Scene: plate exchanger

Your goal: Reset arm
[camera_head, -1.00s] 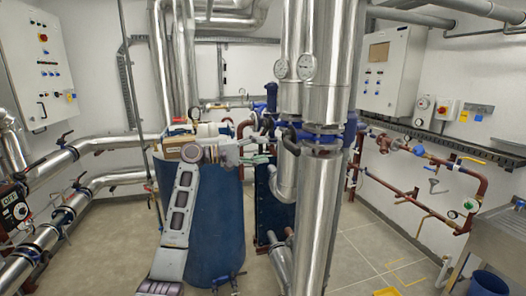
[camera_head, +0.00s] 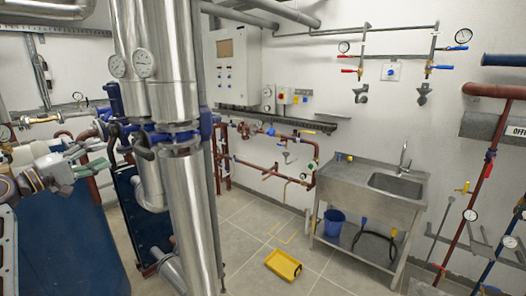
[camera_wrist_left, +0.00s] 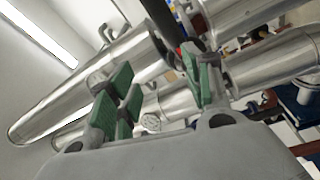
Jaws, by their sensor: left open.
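My left gripper (camera_head: 86,160) shows at the left edge of the head view, with its grey wrist at the left and its green-padded fingers pointing right. It is in front of the large blue tank (camera_head: 72,240) and left of the tall silver pipes. In the left wrist view its green finger pads (camera_wrist_left: 158,90) stand apart with nothing held between them. Silver pipes (camera_wrist_left: 85,80) lie beyond the fingers. My right gripper is not in view.
Tall silver pipes (camera_head: 190,210) with gauges and blue flanges stand right of my gripper. A steel sink (camera_head: 375,190), a blue bucket (camera_head: 334,222) and a yellow tray (camera_head: 284,265) are further right. The tiled floor (camera_head: 240,225) between is mostly clear.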

